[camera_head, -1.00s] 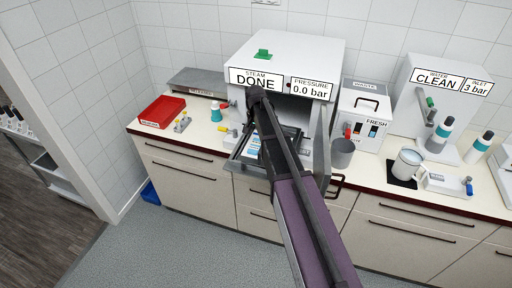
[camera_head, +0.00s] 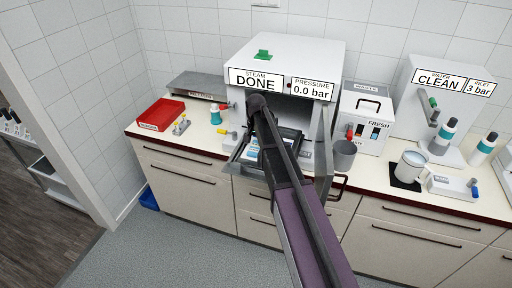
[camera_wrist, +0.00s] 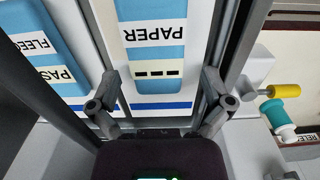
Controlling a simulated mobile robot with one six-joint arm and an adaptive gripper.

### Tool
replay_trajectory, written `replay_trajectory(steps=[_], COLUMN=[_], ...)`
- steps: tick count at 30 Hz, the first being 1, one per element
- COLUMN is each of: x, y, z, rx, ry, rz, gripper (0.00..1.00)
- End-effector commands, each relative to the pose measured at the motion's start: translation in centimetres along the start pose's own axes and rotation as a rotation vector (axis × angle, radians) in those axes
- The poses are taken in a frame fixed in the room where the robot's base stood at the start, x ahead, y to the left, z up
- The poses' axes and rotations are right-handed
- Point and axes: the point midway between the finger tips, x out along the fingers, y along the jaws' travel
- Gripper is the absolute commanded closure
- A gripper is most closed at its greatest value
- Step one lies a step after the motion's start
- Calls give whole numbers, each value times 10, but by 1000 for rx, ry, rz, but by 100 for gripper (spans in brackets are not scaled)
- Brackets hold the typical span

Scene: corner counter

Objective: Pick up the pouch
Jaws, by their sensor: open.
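A blue and white pouch (camera_wrist: 154,45) marked PAPER lies on a metal tray (camera_wrist: 222,28) in the wrist view, with three dark bars on its pale strip. My gripper (camera_wrist: 158,98) is open, its two fingers on either side of the pouch's near end, with nothing held. I cannot tell how high the fingers are above it. A second blue pouch (camera_wrist: 45,45) lies to its left. In the head view my arm hides most of the tray, and a bit of the blue and white load (camera_head: 251,149) shows left of it.
The tray sits at the open front of the white steam unit (camera_head: 320,60), whose door (camera_head: 324,150) stands open to the right. A valve with a yellow handle (camera_wrist: 284,91) and a teal bottle (camera_wrist: 278,118) stand right of the tray. A red bin (camera_head: 161,114) is farther left.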

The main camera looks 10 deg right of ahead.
Motion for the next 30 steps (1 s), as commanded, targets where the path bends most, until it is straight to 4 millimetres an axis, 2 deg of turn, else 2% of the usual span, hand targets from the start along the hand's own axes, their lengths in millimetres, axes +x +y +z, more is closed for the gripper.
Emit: replay_trajectory(steps=[5, 11, 15, 16, 17, 30], x=[0, 0, 0, 0, 0, -1], y=[0, 0, 1, 1, 1, -1], z=[0, 0, 0, 0, 0, 0], rx=[-1, 0, 0, 0, 0, -1], ry=[0, 0, 0, 0, 0, 0], rz=[0, 0, 4, 4, 4, 0], gripper=[0, 55, 65, 78, 84, 85])
